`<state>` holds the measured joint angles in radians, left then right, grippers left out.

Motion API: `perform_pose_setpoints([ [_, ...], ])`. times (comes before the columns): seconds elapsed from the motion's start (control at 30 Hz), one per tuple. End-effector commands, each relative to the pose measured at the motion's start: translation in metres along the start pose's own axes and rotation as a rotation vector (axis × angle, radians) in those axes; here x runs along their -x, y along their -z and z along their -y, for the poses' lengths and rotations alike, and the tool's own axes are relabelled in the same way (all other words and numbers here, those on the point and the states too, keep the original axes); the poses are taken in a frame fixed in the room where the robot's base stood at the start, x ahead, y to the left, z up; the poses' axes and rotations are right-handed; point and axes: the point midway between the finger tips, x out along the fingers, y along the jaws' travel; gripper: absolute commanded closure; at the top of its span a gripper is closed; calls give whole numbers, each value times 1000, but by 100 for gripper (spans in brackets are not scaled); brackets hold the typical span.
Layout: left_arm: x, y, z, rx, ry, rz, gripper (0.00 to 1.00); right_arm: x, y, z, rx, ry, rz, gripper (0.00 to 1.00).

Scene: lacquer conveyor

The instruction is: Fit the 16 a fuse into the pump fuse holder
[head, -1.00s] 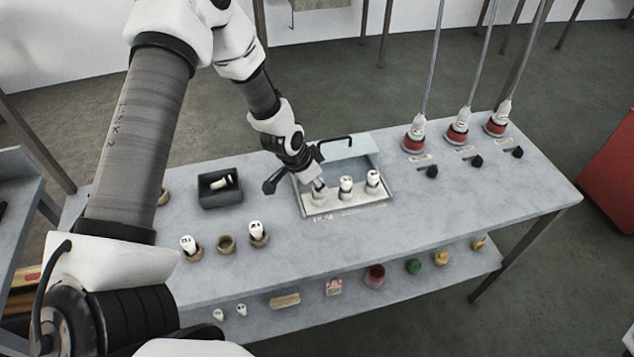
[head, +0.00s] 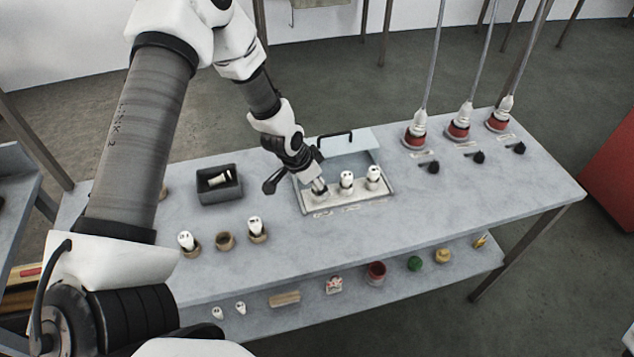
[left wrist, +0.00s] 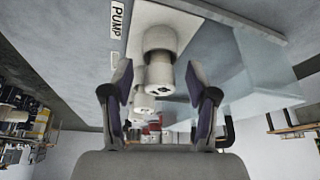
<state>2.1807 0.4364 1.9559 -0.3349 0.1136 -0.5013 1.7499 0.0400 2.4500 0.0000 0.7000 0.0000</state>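A fuse box (head: 345,203) with a raised lid stands on the bench and holds a row of three white fuse caps. The leftmost cap (head: 319,187) is under my left gripper (head: 296,188). In the left wrist view this white cap (left wrist: 160,40) sits at the PUMP label (left wrist: 118,18), between my open fingers, with gaps on both sides. Its rating is not readable. Two white fuses stand in round holders, left (head: 186,240) and right (head: 255,227), with an empty holder (head: 225,241) between them. My right gripper is not in view.
A dark tray (head: 219,196) with a white fuse lying in it is left of the box. Red plugs (head: 415,138) with hanging cables and black knobs (head: 433,167) stand at right. Small items lie on the lower shelf (head: 310,301). The front right of the bench is clear.

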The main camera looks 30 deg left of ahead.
Motion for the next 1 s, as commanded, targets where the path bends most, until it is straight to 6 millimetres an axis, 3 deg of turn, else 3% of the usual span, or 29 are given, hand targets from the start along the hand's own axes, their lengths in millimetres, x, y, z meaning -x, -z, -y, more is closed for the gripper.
perform_pose_setpoints([
  [0.33,13,-2,0,5,-2,-1,42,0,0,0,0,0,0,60],
  [0.57,24,-28,-1,11,-3,-3,42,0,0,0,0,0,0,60],
  [1.0,53,-95,-4,14,-1,-6,42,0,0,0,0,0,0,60],
])
